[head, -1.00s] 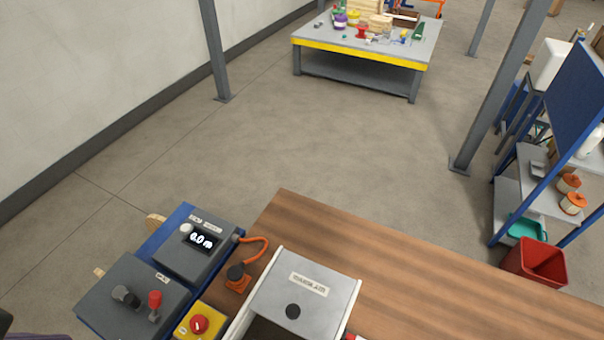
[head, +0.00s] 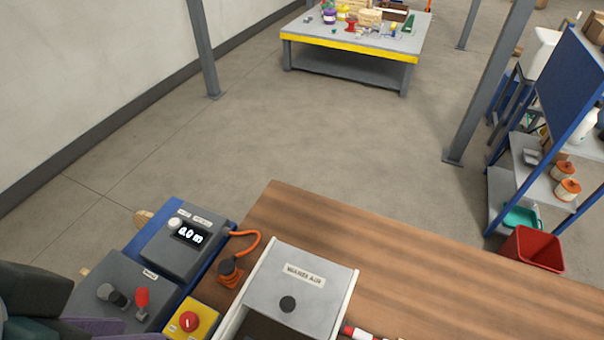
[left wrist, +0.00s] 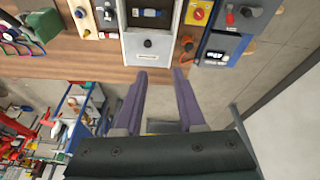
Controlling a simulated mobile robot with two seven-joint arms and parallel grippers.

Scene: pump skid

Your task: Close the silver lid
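The silver lid (head: 300,283) is a flat grey plate with a label and a round black knob (head: 287,304). It lies between the white side walls of a box on the wooden bench and covers the far part. The near part is a dark opening (head: 262,326). My right gripper is not in view.
Left of the box are a yellow box with a red button (head: 189,321), an orange cable plug (head: 229,273), a display unit (head: 183,245) and a grey switch box (head: 113,289). The bench top (head: 440,282) right of the lid is mostly clear. A red bin (head: 532,249) stands beyond it.

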